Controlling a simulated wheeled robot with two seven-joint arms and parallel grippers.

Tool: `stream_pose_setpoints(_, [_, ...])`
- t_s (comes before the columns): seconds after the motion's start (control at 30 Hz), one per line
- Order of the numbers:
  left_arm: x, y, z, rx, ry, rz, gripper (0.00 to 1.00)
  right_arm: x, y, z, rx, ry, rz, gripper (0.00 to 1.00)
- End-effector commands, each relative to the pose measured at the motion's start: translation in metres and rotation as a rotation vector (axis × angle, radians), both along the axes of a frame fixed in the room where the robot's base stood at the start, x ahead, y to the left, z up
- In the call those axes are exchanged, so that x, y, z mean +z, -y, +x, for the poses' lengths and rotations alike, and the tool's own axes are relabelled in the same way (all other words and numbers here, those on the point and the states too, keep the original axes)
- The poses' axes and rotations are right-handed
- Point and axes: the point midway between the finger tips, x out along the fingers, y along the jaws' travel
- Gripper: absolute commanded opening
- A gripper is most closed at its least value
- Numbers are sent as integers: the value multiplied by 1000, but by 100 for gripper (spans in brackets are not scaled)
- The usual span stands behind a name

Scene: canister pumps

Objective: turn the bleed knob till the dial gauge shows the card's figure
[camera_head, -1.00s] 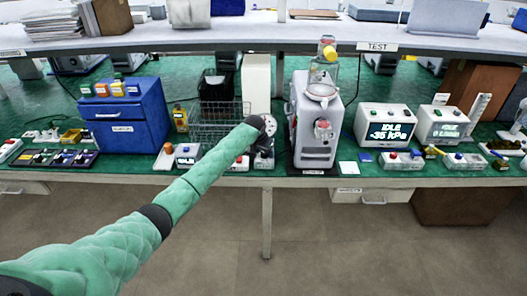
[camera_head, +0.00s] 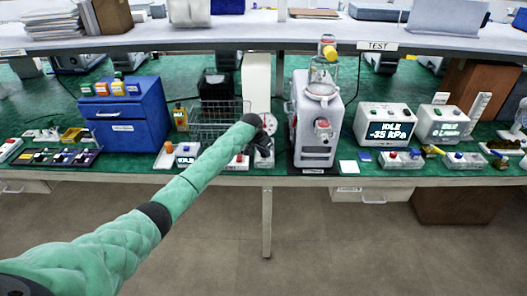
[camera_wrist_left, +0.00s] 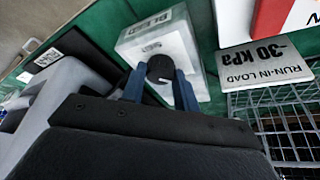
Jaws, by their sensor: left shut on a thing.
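My left gripper (camera_head: 264,158) reaches in from the left to the bench, just left of the pale pump (camera_head: 315,135) with a glass jar on top. In the left wrist view its blue fingers (camera_wrist_left: 160,82) are shut on the black bleed knob (camera_wrist_left: 160,69), on a white box (camera_wrist_left: 185,48) labelled BLEED. A card (camera_wrist_left: 265,62) beside it reads "-30 kPa, RUN-IN LOAD", upside down. My right gripper is out of view.
A wire basket (camera_head: 213,124) stands left of the gripper and shows close by in the wrist view (camera_wrist_left: 290,125). A blue drawer cabinet (camera_head: 122,125) is further left. A white unit (camera_head: 387,122) at right displays "IDLE -35 kPa". The floor in front is clear.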

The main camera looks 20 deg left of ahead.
Motion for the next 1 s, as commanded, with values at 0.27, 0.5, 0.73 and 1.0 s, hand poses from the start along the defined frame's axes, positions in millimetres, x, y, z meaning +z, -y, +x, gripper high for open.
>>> stream_pose_setpoints(0.27, [1, 0, 1, 1, 2, 0, 42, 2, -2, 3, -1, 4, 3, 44])
stream_pose_setpoints(0.5, [1, 0, 0, 1, 1, 0, 52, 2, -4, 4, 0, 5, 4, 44])
stream_pose_setpoints(0.73, [7, -2, -2, 2, 1, 0, 52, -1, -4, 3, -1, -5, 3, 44])
stream_pose_setpoints(1.0, [42, -8, -16, 1, 3, -1, 52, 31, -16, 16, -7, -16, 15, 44])
